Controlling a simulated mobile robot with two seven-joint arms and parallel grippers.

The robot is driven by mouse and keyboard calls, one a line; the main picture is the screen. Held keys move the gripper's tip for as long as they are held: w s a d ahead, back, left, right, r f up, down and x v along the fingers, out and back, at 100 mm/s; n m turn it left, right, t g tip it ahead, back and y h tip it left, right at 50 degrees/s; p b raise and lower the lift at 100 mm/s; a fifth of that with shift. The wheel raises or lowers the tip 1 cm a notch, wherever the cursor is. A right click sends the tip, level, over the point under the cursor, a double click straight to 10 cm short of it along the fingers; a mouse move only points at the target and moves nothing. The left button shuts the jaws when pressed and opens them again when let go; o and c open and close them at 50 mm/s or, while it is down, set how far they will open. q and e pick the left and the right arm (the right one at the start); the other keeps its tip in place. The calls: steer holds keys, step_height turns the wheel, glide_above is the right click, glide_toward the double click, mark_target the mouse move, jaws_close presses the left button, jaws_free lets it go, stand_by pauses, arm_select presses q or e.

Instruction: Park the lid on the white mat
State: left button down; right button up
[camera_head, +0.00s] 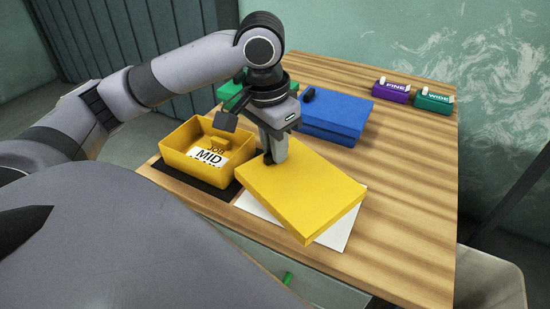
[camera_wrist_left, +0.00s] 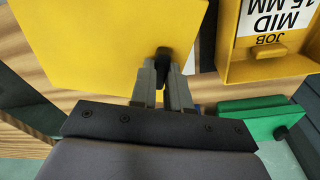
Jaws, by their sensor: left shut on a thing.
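My left gripper (camera_head: 272,152) is shut on the knob of the yellow lid (camera_head: 303,190). The lid is over the white mat (camera_head: 338,235), covering most of it, and is turned relative to it. I cannot tell whether the lid touches the mat. In the left wrist view the lid (camera_wrist_left: 105,45) fills the upper left, and the dark knob (camera_wrist_left: 163,55) sits between the fingertips (camera_wrist_left: 164,72). The open yellow box (camera_head: 182,165) stands to the left on a dark mat (camera_head: 205,190), with a card reading JOB MID inside. My right gripper is not in view.
A blue box (camera_head: 336,117) with a lid stands behind the yellow lid. A green box (camera_head: 235,92) is partly hidden behind my left arm. Purple FINE (camera_head: 391,91) and green WIDE (camera_head: 432,101) blocks stand at the back right. The table's right side is clear.

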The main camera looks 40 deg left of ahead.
mark_target(275, 166)
arm_select(q)
steer(key=shift+f, duration=0.6)
step_height(275, 166, down, 4)
steer(key=shift+r+b, duration=0.1)
steer(key=shift+b, duration=0.4)
steer(key=c, duration=1.1)
jaws_free()
steer(key=r, duration=0.3)
steer(key=r+p, duration=0.1)
steer(key=r, duration=0.3)
steer(key=s+r+p, duration=0.1)
steer(key=r, duration=0.2)
steer(key=shift+r, duration=0.35)
steer(key=shift+s+a+r+p, duration=0.1)
steer(key=shift+r+p, duration=0.1)
steer(key=shift+r, duration=0.15)
steer(key=shift+s+r+p, duration=0.1)
steer(key=shift+r+p, duration=0.05)
steer(key=shift+r, duration=0.2)
